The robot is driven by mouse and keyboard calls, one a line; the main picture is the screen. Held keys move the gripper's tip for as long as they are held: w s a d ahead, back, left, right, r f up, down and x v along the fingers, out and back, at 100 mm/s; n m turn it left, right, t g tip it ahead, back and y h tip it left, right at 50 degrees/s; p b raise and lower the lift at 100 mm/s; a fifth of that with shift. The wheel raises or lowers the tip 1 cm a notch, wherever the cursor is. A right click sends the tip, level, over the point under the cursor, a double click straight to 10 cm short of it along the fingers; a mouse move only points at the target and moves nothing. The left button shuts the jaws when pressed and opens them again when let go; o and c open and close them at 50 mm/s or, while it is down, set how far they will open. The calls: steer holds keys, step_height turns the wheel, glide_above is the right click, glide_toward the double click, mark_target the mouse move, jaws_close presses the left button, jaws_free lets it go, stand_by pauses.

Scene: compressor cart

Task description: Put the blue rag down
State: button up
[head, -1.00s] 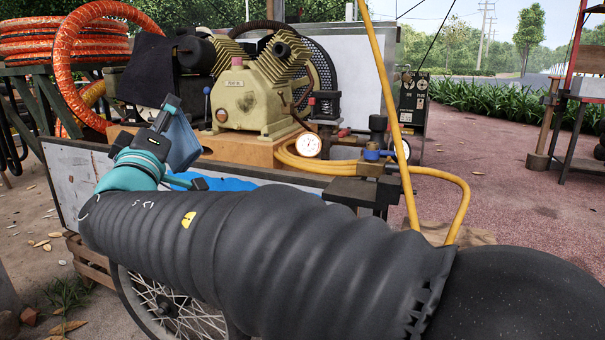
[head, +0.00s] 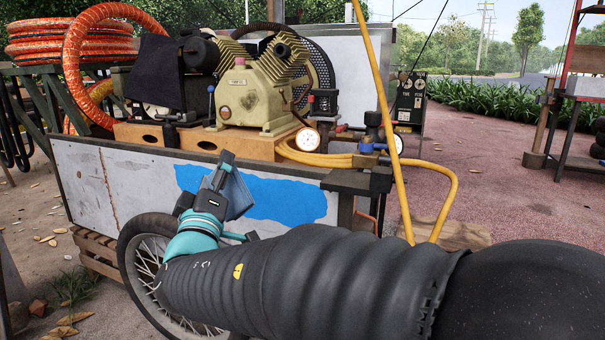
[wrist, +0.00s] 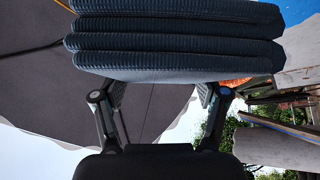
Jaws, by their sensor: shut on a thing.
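A folded blue-grey rag (head: 241,194) is held in my gripper (head: 226,172) in front of the cart's side panel, left of the picture's middle in the head view. In the wrist view the rag (wrist: 178,45) shows as several thick ribbed layers across the top. The two fingers of my gripper (wrist: 160,88) reach up to it from both sides and are shut on it. The rag is off any surface. My own arm hides the lower part of the cart below it.
The cart's white side panel (head: 130,185) has a large blue patch. On the cart stand a cream compressor (head: 255,95), a pressure gauge (head: 307,139) and a yellow hose (head: 330,159). An orange hose coil (head: 68,45) is at the left. Open paving (head: 490,190) lies to the right.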

steer(key=w+d+f+m+g+h, duration=0.1)
steer(key=w+d+f+m+h, duration=0.2)
steer(key=d+f, duration=1.45)
steer(key=w+d+f+m+h, duration=0.1)
steer(key=w+d+f+h, duration=0.25)
steer(key=d+f, duration=1.4)
steer(key=a+r+p, duration=0.3)
steer(key=r+p, duration=0.4)
steer(key=p, duration=0.3)
steer(key=shift+s+a+r+p, duration=0.15)
steer(key=shift+s+r+p, duration=0.05)
steer(key=shift+p, duration=0.15)
steer(key=shift+h, duration=0.25)
